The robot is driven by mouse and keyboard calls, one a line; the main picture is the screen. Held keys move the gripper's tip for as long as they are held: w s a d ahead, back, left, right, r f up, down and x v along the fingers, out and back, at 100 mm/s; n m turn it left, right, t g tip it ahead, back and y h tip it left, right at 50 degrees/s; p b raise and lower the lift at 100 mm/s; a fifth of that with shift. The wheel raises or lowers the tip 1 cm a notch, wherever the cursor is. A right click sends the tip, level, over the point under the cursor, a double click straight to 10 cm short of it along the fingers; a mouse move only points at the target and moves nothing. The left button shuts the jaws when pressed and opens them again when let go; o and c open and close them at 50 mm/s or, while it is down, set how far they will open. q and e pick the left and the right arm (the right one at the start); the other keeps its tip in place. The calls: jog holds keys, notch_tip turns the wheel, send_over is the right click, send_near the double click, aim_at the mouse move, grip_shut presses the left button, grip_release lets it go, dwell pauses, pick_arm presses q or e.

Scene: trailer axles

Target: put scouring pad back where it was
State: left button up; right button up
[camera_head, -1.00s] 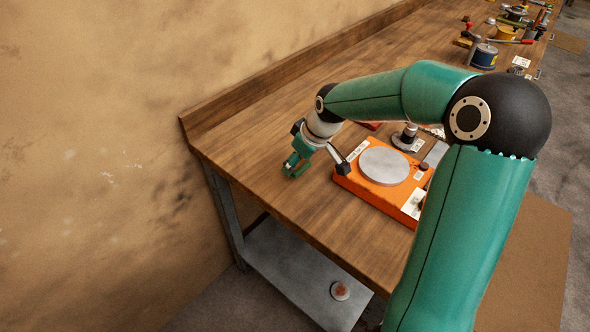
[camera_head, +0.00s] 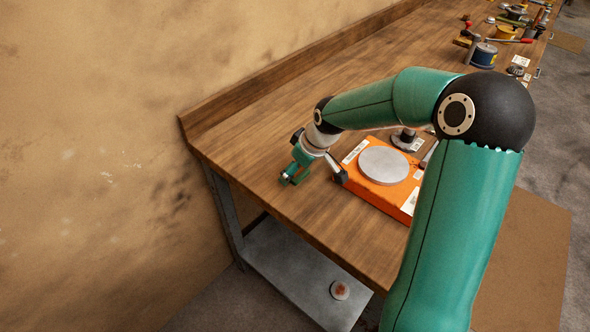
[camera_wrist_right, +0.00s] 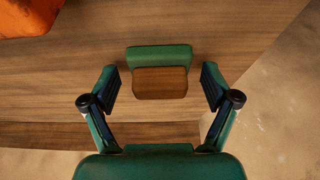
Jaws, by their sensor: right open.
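A small block with a green band and a brown face, apparently the scouring pad (camera_wrist_right: 160,54), shows in the right wrist view over the wooden bench. It lies between the two fingers of my right gripper (camera_wrist_right: 161,86), which is open, with a gap on each side. In the head view my right gripper (camera_head: 314,178) points down at the near left part of the bench top (camera_head: 235,150). There I cannot clearly separate the pad from the green gripper parts. I cannot tell whether the pad touches the bench. My left gripper is out of view.
An orange device with a round grey plate (camera_head: 384,165) stands close to the right of my gripper. Spools and tools (camera_head: 485,54) stand farther along the bench. A small round item (camera_head: 340,290) sits on the lower shelf (camera_head: 285,275). The bench's left end is clear.

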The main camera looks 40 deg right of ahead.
jog(key=shift+r, duration=0.15)
jog(key=v, duration=1.2)
